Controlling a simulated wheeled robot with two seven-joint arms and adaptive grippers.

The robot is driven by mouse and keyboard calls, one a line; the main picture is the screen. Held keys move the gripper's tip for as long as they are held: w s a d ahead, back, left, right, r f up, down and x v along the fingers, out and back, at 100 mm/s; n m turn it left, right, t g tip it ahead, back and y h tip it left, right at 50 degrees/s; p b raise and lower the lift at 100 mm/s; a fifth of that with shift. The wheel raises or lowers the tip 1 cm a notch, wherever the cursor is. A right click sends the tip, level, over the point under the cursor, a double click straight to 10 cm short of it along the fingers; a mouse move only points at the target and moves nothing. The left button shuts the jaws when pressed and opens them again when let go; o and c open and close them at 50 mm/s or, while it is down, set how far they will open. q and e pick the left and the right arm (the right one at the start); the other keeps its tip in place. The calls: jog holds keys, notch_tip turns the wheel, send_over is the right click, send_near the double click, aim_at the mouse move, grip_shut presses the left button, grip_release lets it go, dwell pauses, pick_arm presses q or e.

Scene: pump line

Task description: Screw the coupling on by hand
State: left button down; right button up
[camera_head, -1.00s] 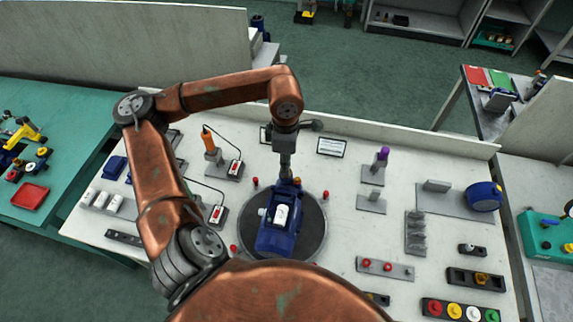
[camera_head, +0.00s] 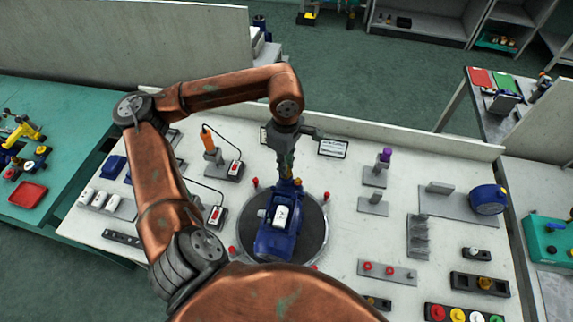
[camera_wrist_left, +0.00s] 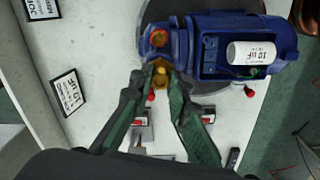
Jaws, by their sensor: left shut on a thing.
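The blue pump (camera_head: 275,238) lies on a round dark turntable (camera_head: 318,231) in the middle of the white bench. A white capacitor (camera_head: 281,215) sits in its open top box; it also shows in the left wrist view (camera_wrist_left: 251,53). My left gripper (camera_head: 287,176) points down at the pump's far end. In the left wrist view its two fingers (camera_wrist_left: 160,88) close around a brass-coloured coupling (camera_wrist_left: 160,70) at the pump's port. The fingertips hide part of the coupling, so I cannot tell how its thread sits. My right gripper is not in view.
Red pegs (camera_head: 326,196) stand around the turntable. An orange-handled tool (camera_head: 209,141) and a purple-topped tool (camera_head: 385,156) stand in holders. A blue round part (camera_head: 488,199) is at the right.

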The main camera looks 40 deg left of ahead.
pick_arm(q)
jog(key=shift+f, duration=0.1)
jog(key=shift+f+m+b, duration=0.1)
jog(key=shift+m+b, duration=0.45)
jog(key=shift+m, duration=1.15)
jog(key=c, duration=1.9)
grip_release()
jog(key=shift+r, duration=0.2)
